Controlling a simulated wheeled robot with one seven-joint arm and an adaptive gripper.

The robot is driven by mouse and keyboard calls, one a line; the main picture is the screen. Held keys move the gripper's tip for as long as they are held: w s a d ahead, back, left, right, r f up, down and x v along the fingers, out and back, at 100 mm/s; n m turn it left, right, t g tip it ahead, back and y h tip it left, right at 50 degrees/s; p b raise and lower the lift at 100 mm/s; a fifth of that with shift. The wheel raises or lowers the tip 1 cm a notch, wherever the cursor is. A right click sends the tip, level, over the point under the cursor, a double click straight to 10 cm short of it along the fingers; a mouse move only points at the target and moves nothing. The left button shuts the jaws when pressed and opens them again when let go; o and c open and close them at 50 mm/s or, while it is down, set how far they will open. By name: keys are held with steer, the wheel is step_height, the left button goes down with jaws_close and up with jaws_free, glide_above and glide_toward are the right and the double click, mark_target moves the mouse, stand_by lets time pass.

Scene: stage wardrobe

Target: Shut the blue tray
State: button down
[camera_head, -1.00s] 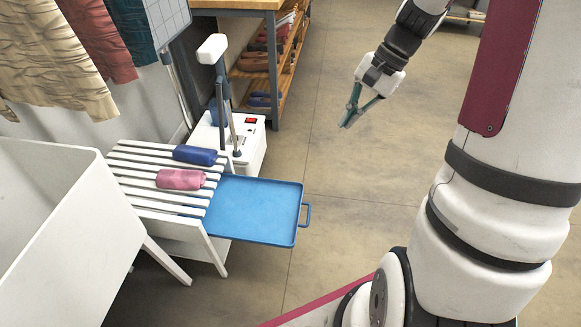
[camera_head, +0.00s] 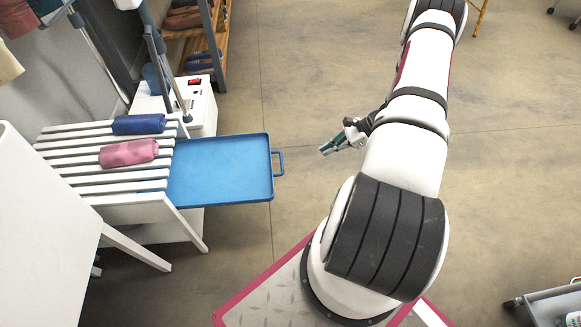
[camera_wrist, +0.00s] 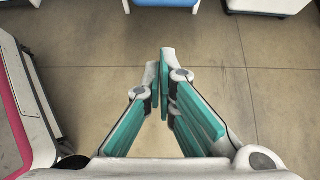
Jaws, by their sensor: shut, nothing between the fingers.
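The blue tray (camera_head: 222,169) is pulled out to the right from under a white slatted rack (camera_head: 75,150). Its handle (camera_head: 280,163) is on its right end. In the wrist view a blue edge of the tray (camera_wrist: 168,3) shows at the top. My gripper (camera_head: 324,150) is to the right of the handle, apart from it, with its fingertips pointing left toward it. In the wrist view my gripper (camera_wrist: 165,58) has its teal fingers shut together with nothing between them, over bare floor.
A white box with a red switch (camera_head: 200,104) stands behind the tray. Floor between gripper and handle is clear.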

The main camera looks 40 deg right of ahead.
mark_target(194, 174)
steer(key=w+a+r+b+x, duration=0.1)
steer(key=r+b+x, duration=0.1)
steer(key=x, duration=1)
steer(key=shift+w+a+f+b, duration=0.2)
steer(key=shift+a+b, duration=0.15)
steer(key=shift+a, duration=0.15)
steer(key=shift+a, duration=0.1)
steer(key=w+a, duration=0.6)
steer(key=a, duration=0.3)
steer(key=w+a, duration=0.6)
steer(key=a, duration=0.3)
steer(key=w+a, duration=0.6)
steer(key=a, duration=0.4)
steer(key=shift+w+p, duration=0.35)
